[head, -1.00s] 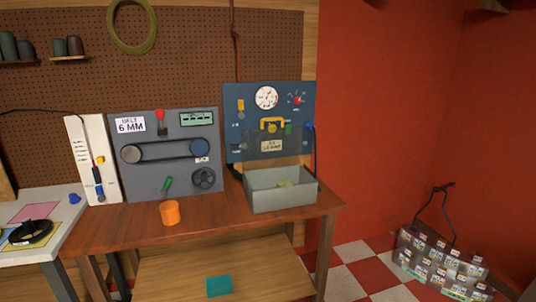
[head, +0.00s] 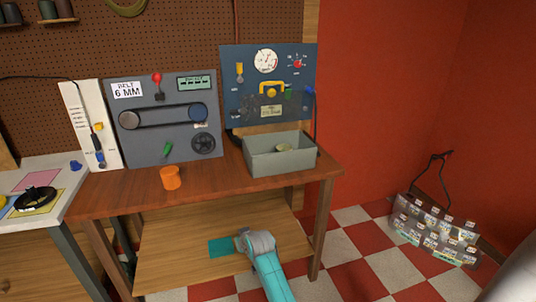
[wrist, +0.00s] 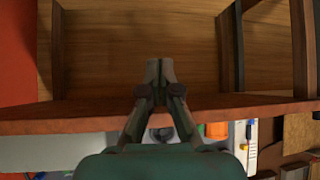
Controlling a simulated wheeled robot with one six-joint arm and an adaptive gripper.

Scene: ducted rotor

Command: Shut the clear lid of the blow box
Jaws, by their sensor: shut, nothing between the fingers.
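The blow box (head: 280,158) is a grey open-topped box at the right end of the wooden bench. Its clear lid (head: 292,112) stands upright behind it, open, with a yellow handle (head: 272,88) at its top and a label on it. A small pale thing (head: 283,147) lies inside the box. My gripper (wrist: 158,70) shows in the wrist view with its fingers together, empty, by the bench's front edge. In the head view only my arm shows, low in front of the bench; the fingertips cannot be made out.
A blue gauge panel (head: 268,70) stands behind the lid. A grey belt panel (head: 164,118) and an orange cup (head: 170,177) are to the left. The bench front edge (wrist: 90,118) crosses the wrist view. Bench top before the cup is clear.

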